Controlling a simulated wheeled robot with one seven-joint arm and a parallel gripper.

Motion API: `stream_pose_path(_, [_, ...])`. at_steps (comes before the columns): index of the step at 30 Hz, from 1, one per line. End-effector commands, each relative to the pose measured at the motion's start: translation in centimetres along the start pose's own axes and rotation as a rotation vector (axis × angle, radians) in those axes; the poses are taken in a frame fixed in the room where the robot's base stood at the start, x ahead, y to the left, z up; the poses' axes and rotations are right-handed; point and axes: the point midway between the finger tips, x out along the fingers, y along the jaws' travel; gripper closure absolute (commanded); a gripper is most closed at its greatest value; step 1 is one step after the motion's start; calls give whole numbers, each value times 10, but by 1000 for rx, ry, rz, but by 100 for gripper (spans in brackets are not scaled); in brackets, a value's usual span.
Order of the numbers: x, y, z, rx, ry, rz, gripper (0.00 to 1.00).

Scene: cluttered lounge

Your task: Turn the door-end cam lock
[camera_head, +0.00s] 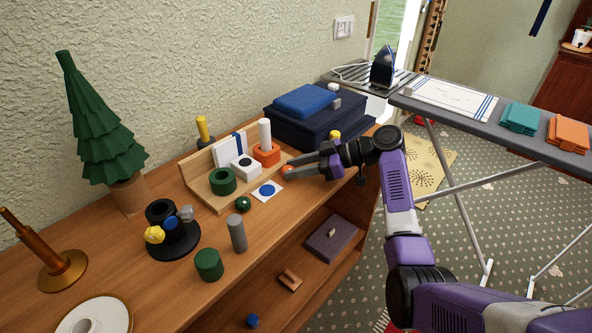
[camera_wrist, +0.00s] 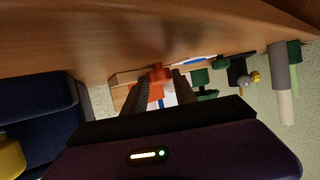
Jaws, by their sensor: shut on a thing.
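A wooden stand (camera_head: 222,205) on the sideboard top carries a green ring (camera_head: 222,181), a white block (camera_head: 245,167) and an orange block (camera_head: 266,155) with a white cylinder standing in it. My gripper (camera_head: 288,170) reaches in from the right, low over the top, just right of the stand. It is shut on a small orange-red piece (camera_head: 286,169), which also shows between the fingertips in the wrist view (camera_wrist: 160,72). The fingers hide part of this piece. I cannot tell which part is the door-end cam lock.
A dark blue case (camera_head: 310,127) stands right behind my gripper. A white card with a blue dot (camera_head: 266,191), a dark green ball (camera_head: 243,203), a grey cylinder (camera_head: 237,233) and a green cylinder (camera_head: 208,264) stand in front. An ironing board (camera_head: 480,122) is at right.

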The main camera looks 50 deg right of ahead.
Motion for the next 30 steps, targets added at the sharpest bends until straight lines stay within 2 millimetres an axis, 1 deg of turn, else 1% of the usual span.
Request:
stream_pose_path(6, [0,0,0,0,-1,-1,100])
stream_pose_path(7, [0,0,0,0,-1,-1,63])
stream_pose_path(8, [0,0,0,0,-1,-1,57])
stream_pose_path(9, [0,0,0,0,-1,0,49])
stream_pose_path(10, [0,0,0,0,-1,0,45])
stream_pose_path(20, [0,-1,-2,6,0,17,45])
stream_pose_path(30, [-2,-6,-6,72,-1,170,45])
